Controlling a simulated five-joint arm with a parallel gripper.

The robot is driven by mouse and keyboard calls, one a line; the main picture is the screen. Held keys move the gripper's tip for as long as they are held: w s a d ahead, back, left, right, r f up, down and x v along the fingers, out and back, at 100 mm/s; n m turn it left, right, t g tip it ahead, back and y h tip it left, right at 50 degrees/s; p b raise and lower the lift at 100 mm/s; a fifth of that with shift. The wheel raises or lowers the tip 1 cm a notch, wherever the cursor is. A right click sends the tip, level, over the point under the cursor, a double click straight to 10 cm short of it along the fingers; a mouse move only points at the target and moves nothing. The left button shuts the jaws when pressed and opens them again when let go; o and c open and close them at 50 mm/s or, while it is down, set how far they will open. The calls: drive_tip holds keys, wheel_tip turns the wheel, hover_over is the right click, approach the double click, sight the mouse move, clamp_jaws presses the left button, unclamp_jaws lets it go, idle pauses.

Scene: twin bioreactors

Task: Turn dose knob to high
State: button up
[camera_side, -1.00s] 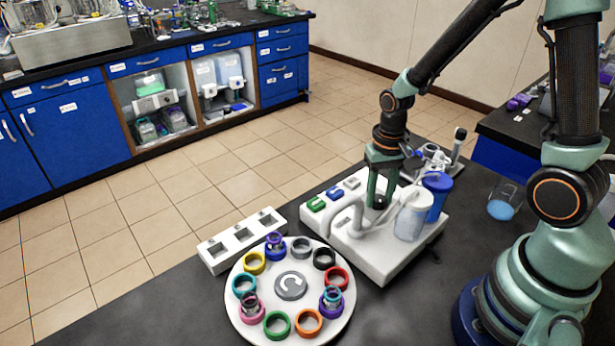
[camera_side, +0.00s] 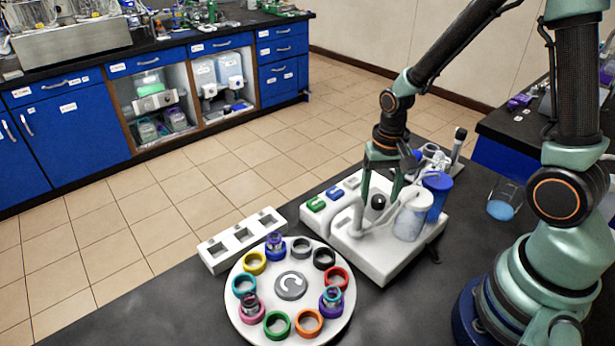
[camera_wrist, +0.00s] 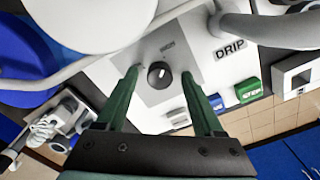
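The dose knob (camera_wrist: 159,75) is a round black knob with a short white mark, on a grey plate (camera_wrist: 190,50) of the white machine (camera_side: 385,262). In the wrist view the mark points roughly up, towards a small label I cannot read for sure. The knob also shows in the side view (camera_side: 378,202). My gripper (camera_side: 381,192) is open, with one green finger on each side of the knob. In the wrist view a gap shows between the knob and both fingertips (camera_wrist: 158,72). The gripper holds nothing.
A clear vessel (camera_side: 411,220) and a blue-lidded vessel (camera_side: 438,200) stand right of the knob. A white pipe (camera_side: 352,212) arches on its left, near a "DRIP" label (camera_wrist: 230,48) and a green switch (camera_wrist: 248,91). A round carousel (camera_side: 290,320) with coloured rings stands in front.

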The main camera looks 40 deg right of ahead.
wheel_tip(320, 180, up, 12)
idle(0.7)
wheel_tip(320, 180, up, 8)
drive_tip(key=n+t, duration=0.6)
drive_tip(key=n, duration=0.1)
hover_over(379, 199)
drive_tip(key=s+a, duration=0.4)
drive_tip(key=shift+w+d, duration=0.15)
drive_tip(key=shift+w, duration=0.1)
